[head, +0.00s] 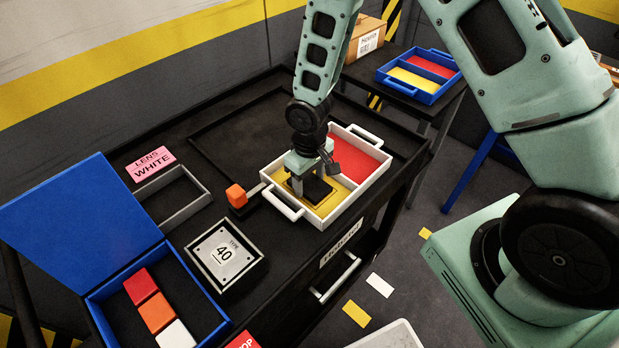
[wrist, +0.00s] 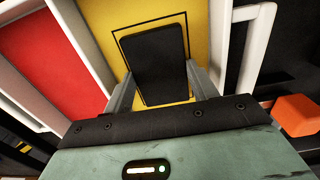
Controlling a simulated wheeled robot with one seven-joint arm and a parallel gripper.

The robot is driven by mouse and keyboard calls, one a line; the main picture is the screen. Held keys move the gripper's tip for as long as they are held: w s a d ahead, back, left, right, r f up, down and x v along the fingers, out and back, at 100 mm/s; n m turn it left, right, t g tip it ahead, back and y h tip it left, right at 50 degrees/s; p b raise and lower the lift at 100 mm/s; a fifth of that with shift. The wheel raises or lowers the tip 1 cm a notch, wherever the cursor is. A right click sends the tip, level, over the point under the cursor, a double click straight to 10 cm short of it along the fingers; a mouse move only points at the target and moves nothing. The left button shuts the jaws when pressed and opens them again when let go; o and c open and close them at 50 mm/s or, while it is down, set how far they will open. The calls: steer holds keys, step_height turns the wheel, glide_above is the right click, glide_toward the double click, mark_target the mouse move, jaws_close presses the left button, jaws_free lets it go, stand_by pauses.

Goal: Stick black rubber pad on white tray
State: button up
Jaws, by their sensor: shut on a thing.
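The white tray (head: 287,208) lies on the black cart top, with a yellow section at the front left and a red section at the back right. My gripper (head: 309,194) is over the yellow section, pointing down. It is shut on the black rubber pad (wrist: 155,66). In the wrist view the pad lies between the two fingers (wrist: 160,90), within a thin black outline (wrist: 120,46) on the yellow floor. The pad looks slightly tilted relative to that outline. I cannot tell whether it touches the floor. In the head view the pad (head: 322,189) is partly hidden by my gripper.
An orange cube (head: 236,195) stands just left of the tray. A blue tray (head: 419,75) is on another table behind.

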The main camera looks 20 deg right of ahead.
mark_target(309, 183)
steer(key=o, duration=0.9)
steer(key=shift+f, duration=0.1)
step_height(309, 183, up, 18)
steer(key=shift+f, duration=0.25)
